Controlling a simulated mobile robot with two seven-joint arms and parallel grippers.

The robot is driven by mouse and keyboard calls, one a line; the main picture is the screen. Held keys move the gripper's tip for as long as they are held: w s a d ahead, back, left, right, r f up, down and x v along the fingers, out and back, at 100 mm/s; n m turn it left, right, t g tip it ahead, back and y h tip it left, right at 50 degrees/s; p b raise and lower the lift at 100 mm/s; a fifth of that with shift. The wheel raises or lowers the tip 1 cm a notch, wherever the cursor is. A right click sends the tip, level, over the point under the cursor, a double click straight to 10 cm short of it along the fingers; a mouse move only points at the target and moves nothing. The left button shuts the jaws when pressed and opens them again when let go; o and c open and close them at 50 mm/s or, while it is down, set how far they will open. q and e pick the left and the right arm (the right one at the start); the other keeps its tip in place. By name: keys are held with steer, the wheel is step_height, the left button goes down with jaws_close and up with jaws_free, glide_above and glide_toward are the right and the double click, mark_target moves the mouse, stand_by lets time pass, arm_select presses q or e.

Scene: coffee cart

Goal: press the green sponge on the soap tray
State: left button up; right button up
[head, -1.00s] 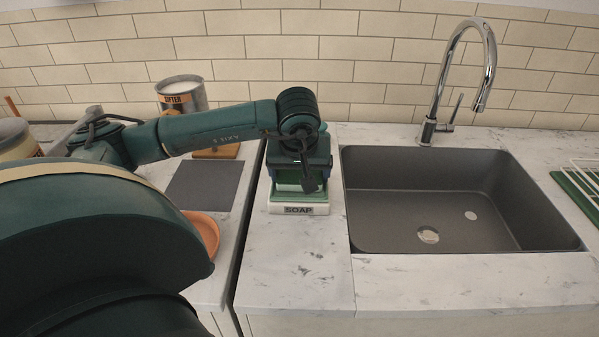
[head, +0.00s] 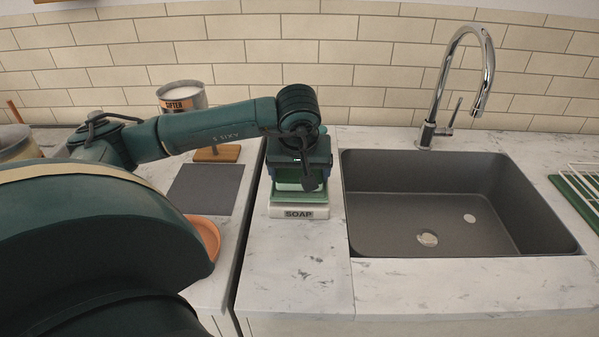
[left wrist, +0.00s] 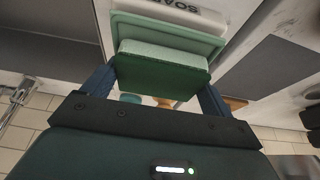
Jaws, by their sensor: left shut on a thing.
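My left gripper (head: 297,182) points down over the soap tray. It is shut on the green sponge (head: 288,187), mostly hidden behind the gripper in the head view. In the left wrist view the sponge (left wrist: 163,68) shows between the two dark blue fingers (left wrist: 158,88), with a dark green face and a paler side. The soap tray (head: 299,213) is white with a SOAP label and a green top. It lies right beyond the sponge in the left wrist view (left wrist: 205,22). I cannot tell whether sponge and tray touch. My right gripper is out of view.
The grey sink (head: 430,215) lies just right of the tray, with a chrome faucet (head: 428,135) behind it. A dark mat (head: 205,189), an orange dish (head: 205,236) and a sifter can (head: 181,98) are to the left. The counter in front of the tray is clear.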

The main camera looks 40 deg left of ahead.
mark_target(300, 172)
arm_select(q)
steer(key=shift+r+p, duration=1.6)
steer(key=shift+r, duration=1.15)
